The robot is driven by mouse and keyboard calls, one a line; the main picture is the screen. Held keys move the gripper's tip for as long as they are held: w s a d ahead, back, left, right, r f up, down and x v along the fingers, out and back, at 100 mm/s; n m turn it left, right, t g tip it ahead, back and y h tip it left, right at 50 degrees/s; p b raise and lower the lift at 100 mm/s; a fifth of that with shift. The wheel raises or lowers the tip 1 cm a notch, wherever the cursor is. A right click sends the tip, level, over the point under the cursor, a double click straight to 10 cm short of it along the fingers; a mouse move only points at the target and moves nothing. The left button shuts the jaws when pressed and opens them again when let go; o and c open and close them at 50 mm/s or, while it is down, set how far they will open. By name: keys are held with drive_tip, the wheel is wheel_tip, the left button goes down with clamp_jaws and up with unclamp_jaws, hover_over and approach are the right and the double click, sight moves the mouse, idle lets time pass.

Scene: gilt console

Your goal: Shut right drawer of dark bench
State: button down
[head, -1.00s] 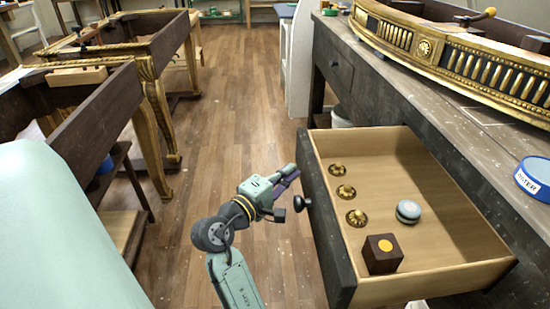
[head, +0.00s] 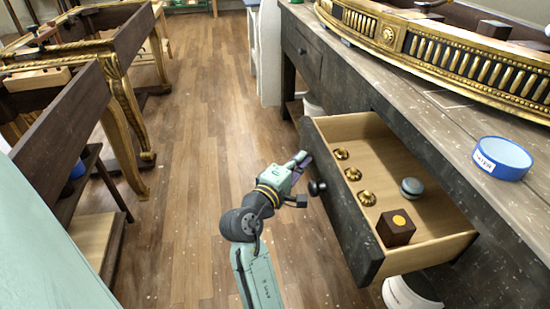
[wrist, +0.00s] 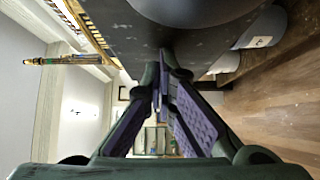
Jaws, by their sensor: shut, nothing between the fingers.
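The right drawer (head: 340,212) of the dark bench (head: 345,92) is pulled partway out, with a dark front and a round dark knob (head: 317,187). My gripper (head: 303,158) is shut and empty, just left of the drawer front near the knob. In the wrist view my gripper's fingers (wrist: 163,75) meet at the tips close to a dark surface, and a large dark rounded shape, likely the knob (wrist: 205,10), fills the top. I cannot tell whether the fingers touch the drawer front.
The drawer holds several small brass pieces (head: 353,174), a grey-blue round item (head: 411,187) and a dark cube (head: 396,228). A blue-rimmed bowl (head: 503,158) and a gilt console piece (head: 450,55) sit on the bench. Gilt-legged tables (head: 125,110) stand left; wooden floor between is clear.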

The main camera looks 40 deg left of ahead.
drive_tip(key=w+d+p, duration=0.2)
drive_tip(key=w+d, duration=0.2)
drive_tip(key=w, duration=0.1)
drive_tip(key=w+d+p, duration=0.2)
drive_tip(key=w+d, duration=0.3)
drive_tip(key=w, duration=0.1)
drive_tip(key=w+d+p, duration=0.2)
drive_tip(key=w+d, duration=0.3)
drive_tip(key=shift+w+p, duration=0.25)
drive_tip(key=shift+p, duration=0.05)
drive_tip(key=shift+d, duration=0.15)
